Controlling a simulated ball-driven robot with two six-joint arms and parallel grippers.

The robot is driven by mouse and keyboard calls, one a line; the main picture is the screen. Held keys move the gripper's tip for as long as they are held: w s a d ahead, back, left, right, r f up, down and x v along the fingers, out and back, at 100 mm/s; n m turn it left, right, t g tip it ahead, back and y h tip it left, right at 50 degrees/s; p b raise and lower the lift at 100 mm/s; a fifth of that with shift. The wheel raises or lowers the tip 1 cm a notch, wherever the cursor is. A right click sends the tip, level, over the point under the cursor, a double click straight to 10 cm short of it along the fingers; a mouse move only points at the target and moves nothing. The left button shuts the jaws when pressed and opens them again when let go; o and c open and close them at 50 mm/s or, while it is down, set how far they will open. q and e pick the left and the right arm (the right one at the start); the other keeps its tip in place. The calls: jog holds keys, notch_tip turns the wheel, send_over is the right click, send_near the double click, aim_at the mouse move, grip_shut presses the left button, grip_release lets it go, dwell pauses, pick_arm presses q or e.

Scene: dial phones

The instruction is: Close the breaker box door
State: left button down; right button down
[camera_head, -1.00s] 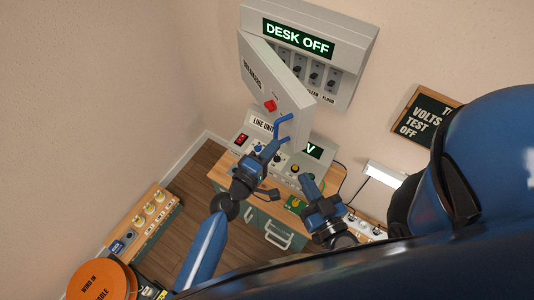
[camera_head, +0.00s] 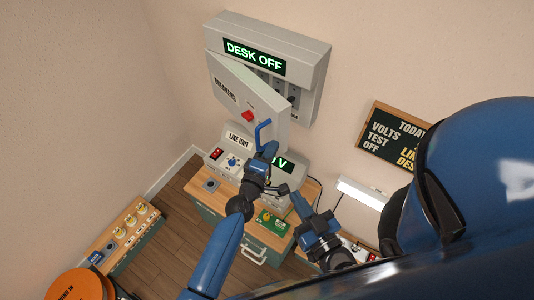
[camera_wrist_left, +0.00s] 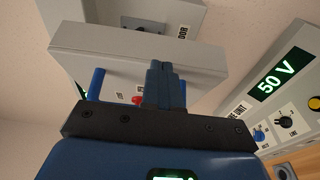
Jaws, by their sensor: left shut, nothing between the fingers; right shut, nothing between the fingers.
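The grey breaker box (camera_head: 316,77) hangs on the wall under a green DESK OFF display. Its door (camera_head: 263,97), marked BREAKERS, has a red knob (camera_head: 247,116) and stands partly open; several switches show behind it. A blue handle (camera_head: 259,134) sits near the door's lower right part. My left gripper (camera_head: 267,151) is shut and empty, just below the handle. In the left wrist view its fingers (camera_wrist_left: 165,86) are in front of the door (camera_wrist_left: 125,62); I cannot tell if they touch it. My right gripper (camera_head: 297,200) is shut and empty, low over the desk.
The line unit (camera_head: 217,160) with its dials and display stands on the desk below the door, close under my left gripper. A chalkboard (camera_head: 386,138) and a white lamp (camera_head: 361,193) are to the right. A low bench (camera_head: 127,232) stands at the left.

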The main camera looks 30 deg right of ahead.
aim_at(283, 139)
pick_arm(q)
jog(key=d, duration=0.1)
jog(key=d+p, duration=0.1)
jog(key=d+t, duration=0.1)
jog(key=shift+w+d+n+y, duration=0.25)
jog(key=shift+w+n+y, duration=0.05)
jog(key=shift+w+y, duration=0.1)
jog(key=d, duration=0.5)
jog(key=shift+w+b, duration=0.2)
jog(key=shift+b, duration=0.1)
jog(key=shift+a, duration=0.1)
